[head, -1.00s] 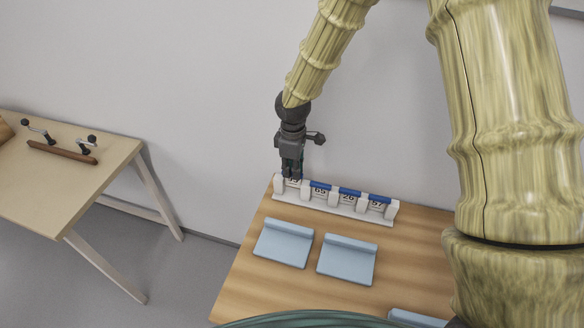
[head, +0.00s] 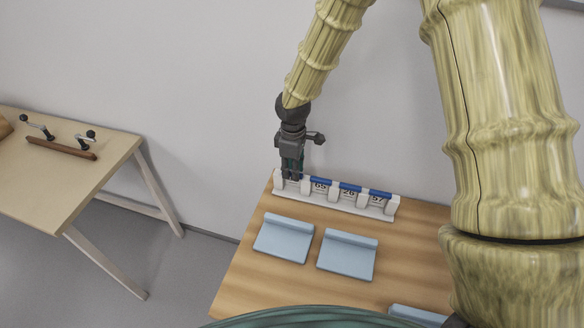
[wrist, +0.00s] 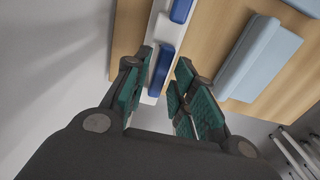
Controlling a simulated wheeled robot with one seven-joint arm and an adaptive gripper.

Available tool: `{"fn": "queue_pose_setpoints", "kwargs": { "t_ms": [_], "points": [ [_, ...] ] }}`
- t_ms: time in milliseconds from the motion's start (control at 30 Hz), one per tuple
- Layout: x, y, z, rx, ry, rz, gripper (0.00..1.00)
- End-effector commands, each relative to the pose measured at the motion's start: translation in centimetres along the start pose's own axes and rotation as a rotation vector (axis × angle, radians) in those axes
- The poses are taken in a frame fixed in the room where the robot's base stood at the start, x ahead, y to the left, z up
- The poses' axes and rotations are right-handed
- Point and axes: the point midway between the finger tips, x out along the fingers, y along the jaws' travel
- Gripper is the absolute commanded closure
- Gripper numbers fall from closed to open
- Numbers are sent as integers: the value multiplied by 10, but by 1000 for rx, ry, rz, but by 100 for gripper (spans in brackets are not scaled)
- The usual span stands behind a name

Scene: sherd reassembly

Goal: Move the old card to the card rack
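A long white rack (head: 347,206) stands at the back of the wooden table and holds several numbered cards with dark blue top bars, such as a card (head: 349,190) near its middle. Which card is the old one I cannot tell. My gripper (head: 291,176) points down at the rack's left end and hides most of that slot. In the wrist view my gripper's green-padded fingers (wrist: 160,88) are apart, on either side of a blue top bar (wrist: 162,70). I see no clear contact with it.
Two light blue slanted holders, a left one (head: 284,238) and a right one (head: 347,256), lie empty in front of the rack. A third light blue piece (head: 418,316) shows at the bottom edge. A wall is close behind. Another table (head: 60,185) stands at left.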

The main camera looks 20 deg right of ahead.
Motion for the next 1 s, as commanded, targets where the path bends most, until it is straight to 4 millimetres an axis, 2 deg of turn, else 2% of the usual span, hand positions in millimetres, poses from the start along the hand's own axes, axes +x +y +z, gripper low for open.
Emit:
{"fn": "queue_pose_setpoints", "kwargs": {
  "t_ms": [333,467,567,1000],
  "points": [
    [-1,0,0,0,0,0,61],
    [-7,0,0,1,1,1,61],
    [-18,1,0,2,2,1,61],
    [-91,2,-1,1,2,1,61]
  ]
}}
